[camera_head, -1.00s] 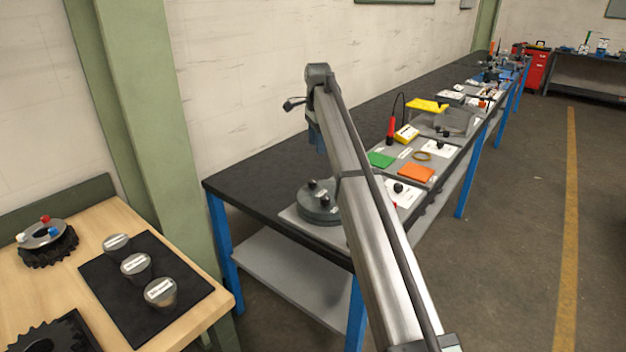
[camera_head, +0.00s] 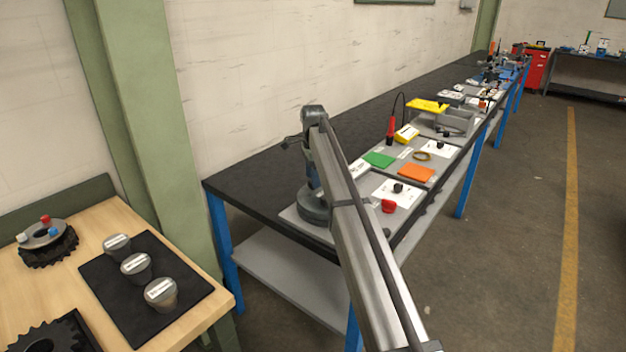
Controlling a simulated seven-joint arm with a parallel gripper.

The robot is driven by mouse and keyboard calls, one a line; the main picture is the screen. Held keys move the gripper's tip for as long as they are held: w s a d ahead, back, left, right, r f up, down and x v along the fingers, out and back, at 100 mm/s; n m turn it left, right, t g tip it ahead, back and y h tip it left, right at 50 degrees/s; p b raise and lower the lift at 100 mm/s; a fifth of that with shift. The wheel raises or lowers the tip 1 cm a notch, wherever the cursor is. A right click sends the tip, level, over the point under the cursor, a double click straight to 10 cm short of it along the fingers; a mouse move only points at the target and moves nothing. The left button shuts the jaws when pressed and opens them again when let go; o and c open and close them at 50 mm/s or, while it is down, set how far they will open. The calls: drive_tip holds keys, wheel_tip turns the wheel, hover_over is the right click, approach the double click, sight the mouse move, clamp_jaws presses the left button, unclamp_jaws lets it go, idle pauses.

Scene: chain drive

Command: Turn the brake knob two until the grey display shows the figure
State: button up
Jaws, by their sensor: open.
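My gripper (camera_head: 314,184) hangs down from the raised end of my arm, over a round grey base (camera_head: 312,208) at the near end of the dark bench. My arm partly hides that base, and the fingertips are small and hard to make out. A black knob (camera_head: 398,188) stands on a white plate to the right, with a red knob (camera_head: 388,206) close in front of it. Another black knob (camera_head: 445,141) stands on a plate farther back. I cannot tell which is brake knob two. No display figure is readable.
Green (camera_head: 378,159) and orange (camera_head: 416,172) plates lie behind the near knob, with a yellow box (camera_head: 407,133) and a red upright tool (camera_head: 391,131) beyond. A wooden table (camera_head: 100,226) with several cups on a black mat is at left. The floor at right is clear.

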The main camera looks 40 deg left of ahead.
drive_tip(key=shift+f, duration=0.8)
drive_tip(key=c, duration=1)
drive_tip(key=shift+c, duration=0.2)
